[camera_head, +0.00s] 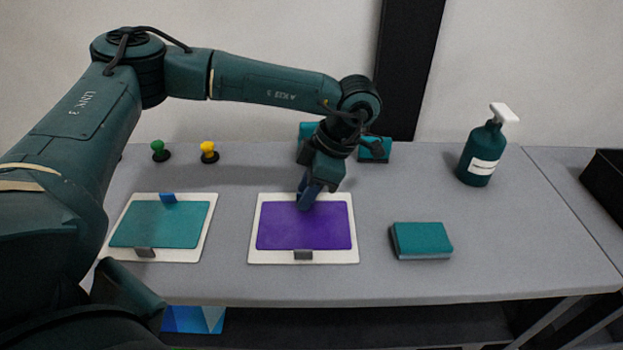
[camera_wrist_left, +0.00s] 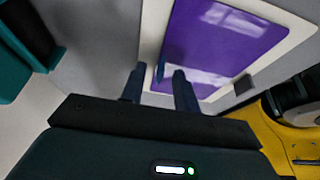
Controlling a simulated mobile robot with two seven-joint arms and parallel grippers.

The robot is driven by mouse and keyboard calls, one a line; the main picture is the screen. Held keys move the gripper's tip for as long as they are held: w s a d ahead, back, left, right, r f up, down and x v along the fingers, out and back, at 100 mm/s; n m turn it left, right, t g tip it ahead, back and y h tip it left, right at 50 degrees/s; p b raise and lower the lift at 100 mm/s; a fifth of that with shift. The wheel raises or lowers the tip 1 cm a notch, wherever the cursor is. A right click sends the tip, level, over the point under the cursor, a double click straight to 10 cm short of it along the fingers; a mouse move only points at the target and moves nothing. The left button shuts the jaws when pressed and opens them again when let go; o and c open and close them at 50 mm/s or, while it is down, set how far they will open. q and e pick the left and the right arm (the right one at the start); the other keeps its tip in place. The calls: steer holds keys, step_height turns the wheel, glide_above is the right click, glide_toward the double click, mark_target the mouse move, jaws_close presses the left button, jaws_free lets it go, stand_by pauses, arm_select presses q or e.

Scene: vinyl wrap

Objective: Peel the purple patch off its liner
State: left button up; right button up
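The purple patch (camera_head: 305,228) lies flat on its white liner (camera_head: 342,256) in the middle of the table. It also shows in the left wrist view (camera_wrist_left: 215,45). My left gripper (camera_head: 309,193) points down at the patch's far edge. In the left wrist view its two fingers (camera_wrist_left: 159,88) stand apart, with a small blue tab (camera_wrist_left: 160,70) at the patch's edge showing between them and a gap on each side. In the head view the fingers hide this tab. My right gripper is not in view.
A grey clip (camera_head: 303,255) sits at the liner's near edge. A teal patch (camera_head: 160,224) on another liner lies left. A teal block (camera_head: 421,240) lies right, and a pump bottle (camera_head: 482,152) stands behind it. Green (camera_head: 158,149) and yellow (camera_head: 208,150) knobs stand at the back left.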

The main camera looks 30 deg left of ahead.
arm_select(q)
jaws_close()
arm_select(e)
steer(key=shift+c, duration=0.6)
